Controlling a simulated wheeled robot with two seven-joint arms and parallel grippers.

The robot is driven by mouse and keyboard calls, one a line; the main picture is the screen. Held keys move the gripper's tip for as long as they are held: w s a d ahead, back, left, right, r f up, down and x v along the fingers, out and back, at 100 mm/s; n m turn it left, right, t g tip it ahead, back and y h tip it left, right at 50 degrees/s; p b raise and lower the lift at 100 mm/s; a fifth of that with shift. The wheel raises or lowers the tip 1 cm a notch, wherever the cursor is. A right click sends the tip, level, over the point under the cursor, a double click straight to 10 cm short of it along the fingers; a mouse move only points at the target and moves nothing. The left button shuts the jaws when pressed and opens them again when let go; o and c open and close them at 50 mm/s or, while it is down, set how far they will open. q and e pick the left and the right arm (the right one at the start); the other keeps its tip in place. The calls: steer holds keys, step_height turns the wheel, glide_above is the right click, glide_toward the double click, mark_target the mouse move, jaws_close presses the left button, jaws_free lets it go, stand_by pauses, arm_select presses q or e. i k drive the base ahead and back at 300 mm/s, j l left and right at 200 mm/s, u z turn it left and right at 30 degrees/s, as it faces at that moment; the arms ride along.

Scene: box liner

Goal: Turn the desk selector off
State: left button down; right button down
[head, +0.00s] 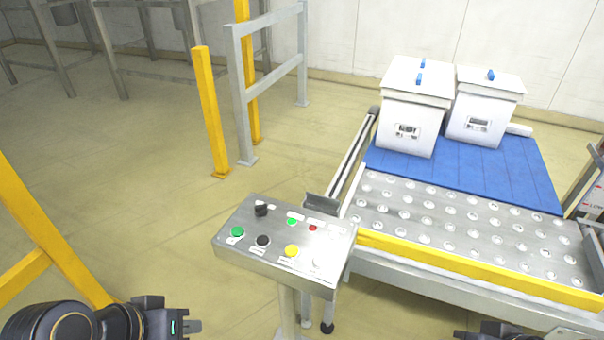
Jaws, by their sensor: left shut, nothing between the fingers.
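The desk (270,262) is a tilted metal control panel on a post, in the lower middle of the head view. A black selector knob (261,210) stands at its upper left; which way it points is too small to tell. My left gripper (196,326) is at the bottom left, shut and empty, to the left of the desk and apart from it. My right gripper (462,335) barely shows at the bottom edge, right of the desk; its fingers are mostly cut off.
The panel also has a green button (237,231), a black button (263,241) and a yellow button (291,251). A ball-transfer table (450,228) with a yellow edge stands right. Two white boxes (412,120) sit on a blue mat (515,170). Yellow posts (208,110) stand behind.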

mark_target(260, 210)
steer(key=i+j+u, duration=0.2)
steer(key=u, duration=0.15)
steer(key=i+j+u, duration=0.2)
steer(key=u, duration=0.15)
steer(key=i+j+u, duration=0.35)
steer(key=k+l, duration=0.1)
